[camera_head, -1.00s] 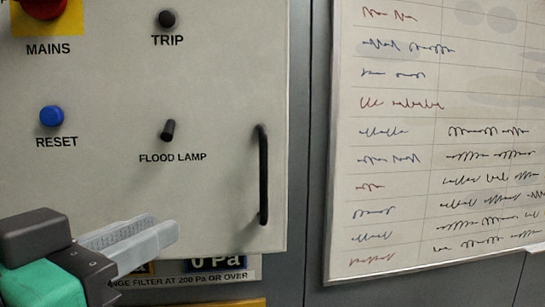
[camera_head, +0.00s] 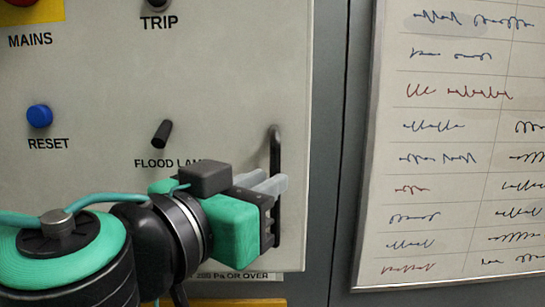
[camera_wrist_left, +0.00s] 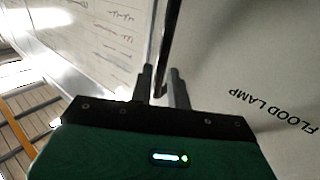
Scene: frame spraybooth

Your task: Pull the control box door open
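The control box door (camera_head: 225,80) is a pale grey panel that fills the left of the head view and looks closed. Its black upright bar handle (camera_head: 275,150) is near the right edge. My left gripper (camera_head: 277,184) is at the lower part of the handle. In the left wrist view, the handle bar (camera_wrist_left: 168,40) runs between the two grey fingers (camera_wrist_left: 162,88), one on each side. The fingers look slightly apart, with no clear grip on the bar. My right gripper is out of view.
The door carries a blue RESET button (camera_head: 40,116), a black FLOOD LAMP knob (camera_head: 161,133), a TRIP knob and a red MAINS knob. A framed whiteboard (camera_head: 440,130) hangs to the right, past a strip of dark grey wall (camera_head: 330,200). A label shows below the door.

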